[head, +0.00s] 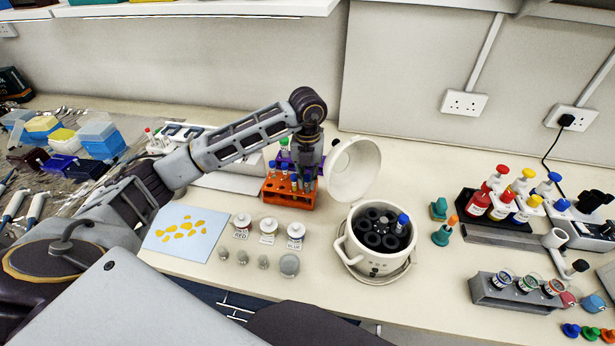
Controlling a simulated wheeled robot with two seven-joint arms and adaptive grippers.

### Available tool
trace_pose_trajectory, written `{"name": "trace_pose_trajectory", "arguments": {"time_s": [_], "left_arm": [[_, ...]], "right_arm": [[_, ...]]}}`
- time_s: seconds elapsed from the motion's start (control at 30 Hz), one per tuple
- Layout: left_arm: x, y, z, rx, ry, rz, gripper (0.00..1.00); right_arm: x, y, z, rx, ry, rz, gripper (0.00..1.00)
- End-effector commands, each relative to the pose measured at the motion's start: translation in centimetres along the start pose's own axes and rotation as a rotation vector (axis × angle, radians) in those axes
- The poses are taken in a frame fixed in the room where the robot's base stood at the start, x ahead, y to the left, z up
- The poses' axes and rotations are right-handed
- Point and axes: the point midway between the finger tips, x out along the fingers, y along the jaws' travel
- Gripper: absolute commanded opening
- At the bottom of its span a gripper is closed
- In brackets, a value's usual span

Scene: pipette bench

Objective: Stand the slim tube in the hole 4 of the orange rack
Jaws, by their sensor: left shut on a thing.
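The orange rack (287,201) stands at the back of the bench, in the middle of the head view, with some tubes in its holes. My left gripper (306,170) points down over the right part of this rack and is shut on the slim tube, which is mostly hidden by the fingers. I cannot tell from here whether the tube's lower end is above a hole or inside one. The hole numbers are too small to read. My right gripper does not show.
A purple rack (283,158) with tubes stands just behind. To the right is a white centrifuge (372,262) with its lid (352,170) raised near my gripper.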

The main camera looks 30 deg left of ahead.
Motion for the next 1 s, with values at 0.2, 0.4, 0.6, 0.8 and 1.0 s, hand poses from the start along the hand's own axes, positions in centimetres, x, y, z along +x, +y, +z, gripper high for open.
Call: {"name": "trace_pose_trajectory", "arguments": {"time_s": [0.2,0.4,0.6,0.8,1.0], "left_arm": [[0.33,0.02,0.0,0.0,0.0,0.0,0.03],[0.31,0.01,0.0,0.0,0.0,0.0,0.03],[0.3,0.01,0.0,0.0,0.0,0.0,0.34],[0.3,0.01,0.0,0.0,0.0,0.0,0.41],[0.24,0.01,0.01,0.0,0.0,0.0,0.41]], "right_arm": [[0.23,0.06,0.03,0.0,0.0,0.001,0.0],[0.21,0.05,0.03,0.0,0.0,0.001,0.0],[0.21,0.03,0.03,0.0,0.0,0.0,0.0],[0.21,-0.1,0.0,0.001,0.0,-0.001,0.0],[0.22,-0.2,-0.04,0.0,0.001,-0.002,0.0]]}}
